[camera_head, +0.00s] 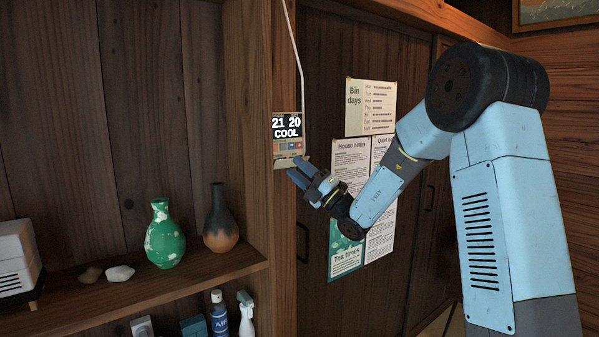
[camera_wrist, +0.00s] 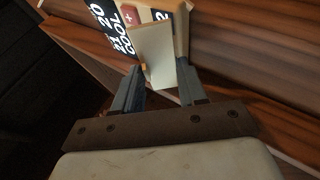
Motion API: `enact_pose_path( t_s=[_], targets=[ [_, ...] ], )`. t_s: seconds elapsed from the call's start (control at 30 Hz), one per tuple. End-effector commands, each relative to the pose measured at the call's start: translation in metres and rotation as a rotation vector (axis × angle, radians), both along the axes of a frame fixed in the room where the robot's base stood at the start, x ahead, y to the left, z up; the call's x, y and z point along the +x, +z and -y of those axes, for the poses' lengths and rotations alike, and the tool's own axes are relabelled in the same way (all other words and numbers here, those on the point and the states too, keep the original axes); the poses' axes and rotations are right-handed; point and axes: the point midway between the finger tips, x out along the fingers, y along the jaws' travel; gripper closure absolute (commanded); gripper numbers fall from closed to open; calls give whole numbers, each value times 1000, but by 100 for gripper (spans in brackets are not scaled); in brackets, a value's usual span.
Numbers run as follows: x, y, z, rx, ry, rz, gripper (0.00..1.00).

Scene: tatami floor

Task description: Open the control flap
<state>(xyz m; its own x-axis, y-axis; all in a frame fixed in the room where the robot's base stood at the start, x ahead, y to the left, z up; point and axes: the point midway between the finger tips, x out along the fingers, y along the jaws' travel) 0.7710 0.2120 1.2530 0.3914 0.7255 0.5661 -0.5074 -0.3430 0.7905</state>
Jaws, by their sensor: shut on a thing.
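The control panel (camera_head: 287,127) is a small beige unit on the wooden post, with a dark screen reading "21 20 COOL". Its screen also shows, tilted, at the top of the wrist view (camera_wrist: 103,18). The control flap (camera_wrist: 153,52) is a cream plate at the panel's lower part, with coloured buttons showing beside it. My gripper (camera_head: 297,167) is at the panel's lower edge. In the wrist view my gripper (camera_wrist: 163,88) has its two fingers on either side of the flap's near end, shut on it. The fingertips partly hide the flap's edges.
A shelf (camera_head: 190,283) at left holds a green vase (camera_head: 165,236), a dark vase (camera_head: 220,220) and stones. A spray bottle (camera_head: 246,313) and other items stand below. Paper notices (camera_head: 352,165) hang on the door behind my arm. A white cable (camera_head: 297,50) runs above the panel.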

Motion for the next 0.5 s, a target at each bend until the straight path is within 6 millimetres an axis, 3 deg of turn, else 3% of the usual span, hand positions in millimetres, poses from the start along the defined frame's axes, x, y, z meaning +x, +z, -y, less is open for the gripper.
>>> enact_pose_path(
  t_s=[0.13, 0.17, 0.4, 0.5],
  targets=[
    [0, -2, -1, -3, 3, -5, 89],
    [0, -2, -1, -3, 3, -5, 57],
    [0, -1, -1, -2, 1, -3, 34],
    [0, -1, -1, -2, 1, -2, 33]
  ],
)
